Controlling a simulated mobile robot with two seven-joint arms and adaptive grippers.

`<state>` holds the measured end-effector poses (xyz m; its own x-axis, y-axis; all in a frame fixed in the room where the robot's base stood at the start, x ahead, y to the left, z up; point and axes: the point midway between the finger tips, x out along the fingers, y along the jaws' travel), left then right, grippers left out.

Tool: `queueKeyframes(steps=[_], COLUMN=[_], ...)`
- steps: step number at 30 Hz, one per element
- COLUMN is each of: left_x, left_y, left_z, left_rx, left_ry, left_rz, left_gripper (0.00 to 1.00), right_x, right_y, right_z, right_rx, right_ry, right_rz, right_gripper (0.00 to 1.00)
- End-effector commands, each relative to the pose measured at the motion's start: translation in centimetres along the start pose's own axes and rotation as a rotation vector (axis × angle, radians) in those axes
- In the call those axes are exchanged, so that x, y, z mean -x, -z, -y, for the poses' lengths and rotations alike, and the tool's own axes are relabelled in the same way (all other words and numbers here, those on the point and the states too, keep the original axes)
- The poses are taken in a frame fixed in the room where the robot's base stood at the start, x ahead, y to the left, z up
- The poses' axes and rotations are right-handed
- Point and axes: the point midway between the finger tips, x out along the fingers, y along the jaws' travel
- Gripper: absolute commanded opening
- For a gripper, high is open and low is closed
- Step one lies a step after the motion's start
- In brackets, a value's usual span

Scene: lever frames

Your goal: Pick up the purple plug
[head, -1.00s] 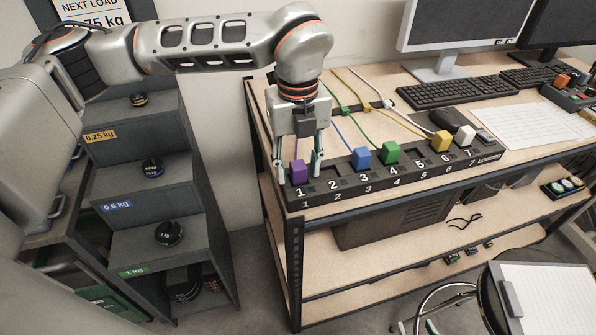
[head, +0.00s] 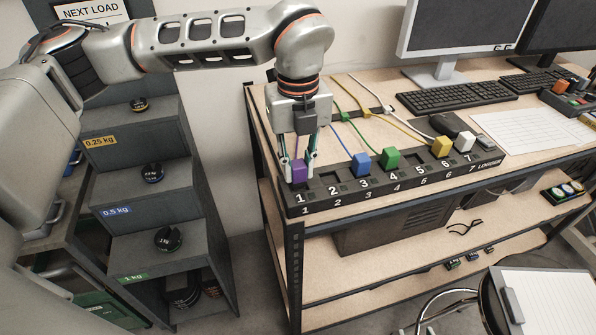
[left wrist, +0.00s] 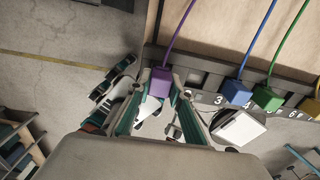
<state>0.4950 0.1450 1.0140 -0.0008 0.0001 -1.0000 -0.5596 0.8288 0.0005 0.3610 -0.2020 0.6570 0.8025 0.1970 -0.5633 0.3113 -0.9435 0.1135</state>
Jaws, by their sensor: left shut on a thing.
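The purple plug (head: 300,172) is upright at position 1 of the black numbered logger strip (head: 330,202) on the bench. It also shows in the left wrist view (left wrist: 160,82), with its purple cable running up the picture. My left gripper (head: 299,174) points down and is shut on the plug, one finger on each side of it. In the left wrist view the fingers (left wrist: 159,90) press on the plug's sides. I cannot tell whether the plug's base is clear of its socket. My right gripper is not in view.
A blue plug (head: 362,165), a green plug (head: 389,158), a yellow plug (head: 442,147) and a white plug (head: 464,141) stand along the strip. Their cables run back over the bench. A keyboard (head: 446,94) and monitor stand behind. Grey steps (head: 150,205) with weights are at left.

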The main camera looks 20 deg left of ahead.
Motion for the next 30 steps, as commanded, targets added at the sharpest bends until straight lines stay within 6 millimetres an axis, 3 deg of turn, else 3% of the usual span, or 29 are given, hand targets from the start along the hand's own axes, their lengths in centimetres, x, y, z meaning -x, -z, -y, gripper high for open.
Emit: queueKeyframes(steps=[18,30], left_x=[15.1,19.4], left_y=[0.0,0.1], left_z=[0.1,0.0], left_rx=[0.001,0.001], left_ry=[0.003,0.001], left_rz=[0.004,0.002], left_gripper=[0.0,0.0], right_x=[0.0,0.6], right_y=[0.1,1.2], right_z=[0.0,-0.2], right_rx=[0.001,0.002], right_ry=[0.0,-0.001], right_rz=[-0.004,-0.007], right_gripper=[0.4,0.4])
